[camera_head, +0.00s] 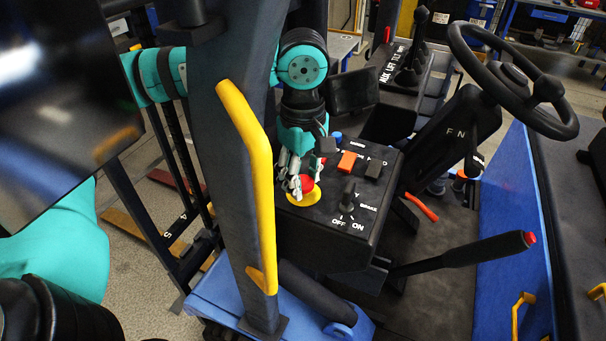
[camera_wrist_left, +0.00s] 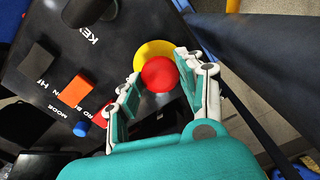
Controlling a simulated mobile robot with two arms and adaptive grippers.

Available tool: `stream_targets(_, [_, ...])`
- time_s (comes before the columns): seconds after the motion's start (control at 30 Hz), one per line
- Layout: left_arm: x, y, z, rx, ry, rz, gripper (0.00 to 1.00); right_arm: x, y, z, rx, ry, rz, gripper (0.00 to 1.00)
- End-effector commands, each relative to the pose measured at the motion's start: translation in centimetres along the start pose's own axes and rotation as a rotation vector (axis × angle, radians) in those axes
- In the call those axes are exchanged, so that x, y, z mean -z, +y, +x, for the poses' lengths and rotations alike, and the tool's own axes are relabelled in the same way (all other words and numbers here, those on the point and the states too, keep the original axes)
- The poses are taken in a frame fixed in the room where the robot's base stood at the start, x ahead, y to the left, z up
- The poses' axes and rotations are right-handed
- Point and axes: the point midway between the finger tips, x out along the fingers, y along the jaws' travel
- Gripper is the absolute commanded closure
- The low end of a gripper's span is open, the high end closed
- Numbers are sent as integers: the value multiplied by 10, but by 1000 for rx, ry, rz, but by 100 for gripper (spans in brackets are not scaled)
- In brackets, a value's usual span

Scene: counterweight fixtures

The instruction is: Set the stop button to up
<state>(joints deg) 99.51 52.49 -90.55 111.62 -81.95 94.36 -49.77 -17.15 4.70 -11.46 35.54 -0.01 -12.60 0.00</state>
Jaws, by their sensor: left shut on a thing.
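The red stop button (camera_head: 306,184) is a round mushroom head on a yellow disc (camera_head: 304,198), at the left side of the black control panel (camera_head: 330,238). My left gripper (camera_head: 294,184) reaches down over it from above and partly hides it in the head view. In the left wrist view the red button (camera_wrist_left: 159,74) lies between the two fingers of my left gripper (camera_wrist_left: 158,70), in front of the yellow disc (camera_wrist_left: 152,50). The fingers are shut on the button from both sides. Whether it is up or pressed is hard to tell. My right gripper is not in view.
Close by on the panel are an orange switch (camera_head: 347,161), dark switches (camera_head: 375,168), a blue knob (camera_head: 337,135) and a black key knob (camera_head: 347,195). A dark post with a yellow grab handle (camera_head: 258,170) stands left of the panel. The steering wheel (camera_head: 505,85) is at right.

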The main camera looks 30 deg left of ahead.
Motion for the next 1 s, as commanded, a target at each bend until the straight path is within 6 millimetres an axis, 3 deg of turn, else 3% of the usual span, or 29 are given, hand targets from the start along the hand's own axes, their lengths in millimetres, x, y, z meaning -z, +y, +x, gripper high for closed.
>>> stream_targets(0.3, [0,1,-19,-2,0,1,100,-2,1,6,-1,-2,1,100])
stream_targets(0.53, [0,1,-22,-6,1,1,100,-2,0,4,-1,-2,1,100])
stream_targets(0.57, [0,1,-23,-6,1,0,58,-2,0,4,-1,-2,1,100])
stream_targets(0.6, [0,1,-23,-7,1,0,53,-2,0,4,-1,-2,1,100])
stream_targets(0.73, [0,1,-22,-5,1,0,38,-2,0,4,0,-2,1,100])
stream_targets(1.0, [0,0,-22,-2,1,0,38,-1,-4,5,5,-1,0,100])
